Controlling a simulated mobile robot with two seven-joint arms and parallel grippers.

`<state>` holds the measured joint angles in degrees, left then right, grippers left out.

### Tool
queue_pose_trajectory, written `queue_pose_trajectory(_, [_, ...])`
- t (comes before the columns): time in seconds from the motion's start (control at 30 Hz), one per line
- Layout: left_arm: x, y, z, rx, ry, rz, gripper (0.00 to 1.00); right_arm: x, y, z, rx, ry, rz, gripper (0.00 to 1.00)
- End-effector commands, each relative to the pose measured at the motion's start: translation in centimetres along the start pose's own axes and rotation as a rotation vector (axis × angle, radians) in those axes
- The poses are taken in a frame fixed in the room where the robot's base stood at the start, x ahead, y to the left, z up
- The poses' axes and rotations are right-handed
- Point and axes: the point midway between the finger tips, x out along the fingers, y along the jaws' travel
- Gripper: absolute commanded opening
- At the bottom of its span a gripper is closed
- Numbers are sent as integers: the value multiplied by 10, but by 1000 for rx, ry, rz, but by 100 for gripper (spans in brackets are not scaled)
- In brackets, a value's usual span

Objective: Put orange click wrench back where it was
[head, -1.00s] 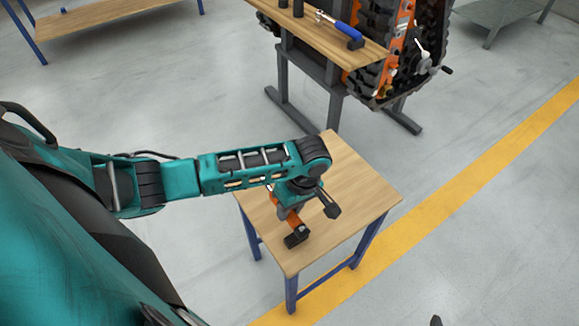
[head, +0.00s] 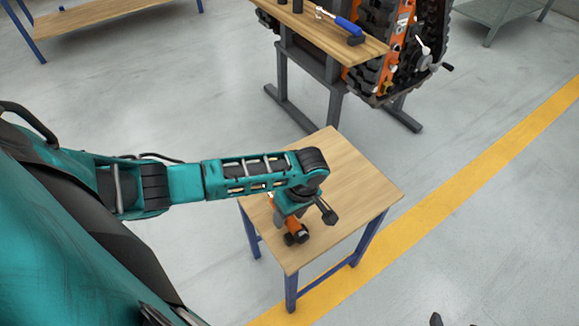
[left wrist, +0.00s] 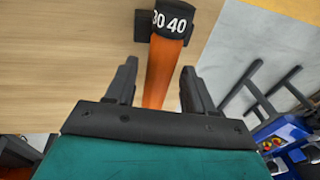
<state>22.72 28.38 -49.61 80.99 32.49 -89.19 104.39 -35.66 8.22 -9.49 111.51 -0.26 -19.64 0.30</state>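The orange click wrench (head: 292,225) lies on the small wooden table (head: 355,190), its dark end toward the table's front-left edge. In the left wrist view its orange shaft (left wrist: 163,80) runs between my fingers, with a black ring marked 30 and 40 at the far end. A small black block shows beside that ring. My left gripper (left wrist: 158,85) is open around the shaft, with a gap on both sides. In the head view my left gripper (head: 283,212) is partly hidden by my wrist. A dark tip at the bottom edge may be my right gripper (head: 436,320).
The right part of the small table is clear. A yellow floor line (head: 450,190) runs past it.

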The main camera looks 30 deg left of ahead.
Motion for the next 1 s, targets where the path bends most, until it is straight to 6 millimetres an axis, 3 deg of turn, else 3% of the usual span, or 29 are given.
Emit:
queue_pose_trajectory(0.37, [-8,-1,-1,-1,0,0,56,-2,0,-2,0,2,-1,65])
queue_pose_trajectory(0.8, [-97,0,0,0,-1,3,56,-15,2,-22,-1,4,3,65])
queue_pose_trajectory(1.0, [-119,0,0,0,-1,1,56,-18,2,-24,-1,1,4,65])
